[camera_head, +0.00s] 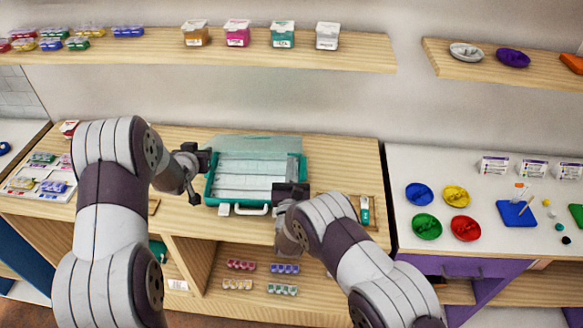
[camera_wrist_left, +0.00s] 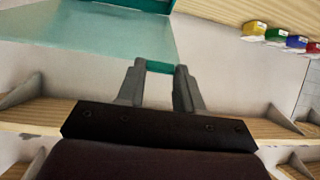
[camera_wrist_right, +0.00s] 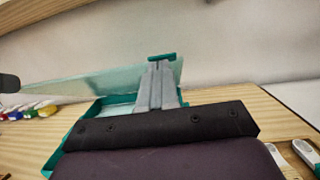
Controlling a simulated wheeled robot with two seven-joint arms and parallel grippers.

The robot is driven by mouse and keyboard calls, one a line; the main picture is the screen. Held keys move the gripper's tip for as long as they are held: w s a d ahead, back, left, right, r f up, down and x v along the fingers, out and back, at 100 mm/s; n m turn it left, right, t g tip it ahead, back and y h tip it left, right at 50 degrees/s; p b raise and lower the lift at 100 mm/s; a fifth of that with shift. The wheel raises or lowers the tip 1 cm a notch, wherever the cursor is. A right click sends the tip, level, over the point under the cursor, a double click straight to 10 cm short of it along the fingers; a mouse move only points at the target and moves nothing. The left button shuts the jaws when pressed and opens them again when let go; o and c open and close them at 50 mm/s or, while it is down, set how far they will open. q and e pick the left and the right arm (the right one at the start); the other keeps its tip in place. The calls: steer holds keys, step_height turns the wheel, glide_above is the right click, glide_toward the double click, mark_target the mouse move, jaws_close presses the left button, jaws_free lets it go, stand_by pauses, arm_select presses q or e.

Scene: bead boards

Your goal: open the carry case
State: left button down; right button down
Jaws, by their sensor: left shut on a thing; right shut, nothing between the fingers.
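The carry case (camera_head: 208,187) is a teal tray with a white handle (camera_head: 251,210) at its front, on the middle of the wooden counter. Its see-through lid (camera_head: 258,147) stands raised at the back; it also shows in the left wrist view (camera_wrist_left: 95,48) and right wrist view (camera_wrist_right: 105,84). My left gripper (camera_wrist_left: 160,72) is shut on a small teal part of the case, its exact place unclear. My right gripper (camera_wrist_right: 158,68) is shut and empty, near the case's right side. A teal bar (camera_wrist_right: 162,57) shows just past its fingertips; contact cannot be told.
A tray of coloured beads (camera_head: 38,187) lies left on the counter. A teal-handled tool (camera_head: 365,211) lies right of the case. Shelves with bead boxes (camera_head: 237,34) hang above. A white table (camera_head: 480,240) with coloured dishes stands to the right.

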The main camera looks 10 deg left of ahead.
arm_select(q)
steer(key=shift+r, duration=0.1)
arm_select(e)
steer(key=shift+r, duration=0.1)
steer(key=shift+w+r, duration=0.4)
steer(key=shift+r, duration=0.45)
